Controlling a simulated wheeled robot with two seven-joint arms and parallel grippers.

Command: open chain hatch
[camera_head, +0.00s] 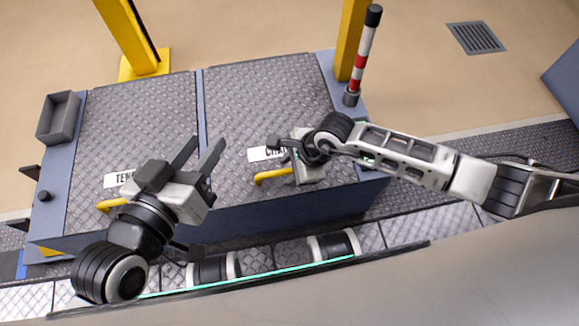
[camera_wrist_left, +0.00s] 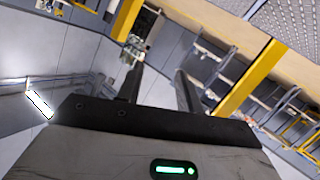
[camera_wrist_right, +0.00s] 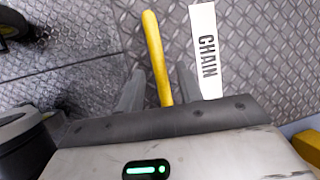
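The chain hatch (camera_head: 262,95) is the right-hand of two closed tread-plate lids, with a white CHAIN label (camera_head: 265,154) and a yellow handle (camera_head: 270,177) at its near edge. My right gripper (camera_head: 287,153) is over this near edge. In the right wrist view the yellow handle (camera_wrist_right: 153,50) runs between the spread fingers of the right gripper (camera_wrist_right: 159,88), with gaps on both sides; the CHAIN label (camera_wrist_right: 205,50) lies to its right. My left gripper (camera_head: 203,158) is open and empty, raised above the other lid's near right side.
The left lid (camera_head: 130,115) has a partly hidden label and a yellow handle (camera_head: 110,204). A grey tray (camera_head: 58,118) sits at the far left. Yellow posts (camera_head: 125,35) and a red-white striped post (camera_head: 360,60) stand behind the lids.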

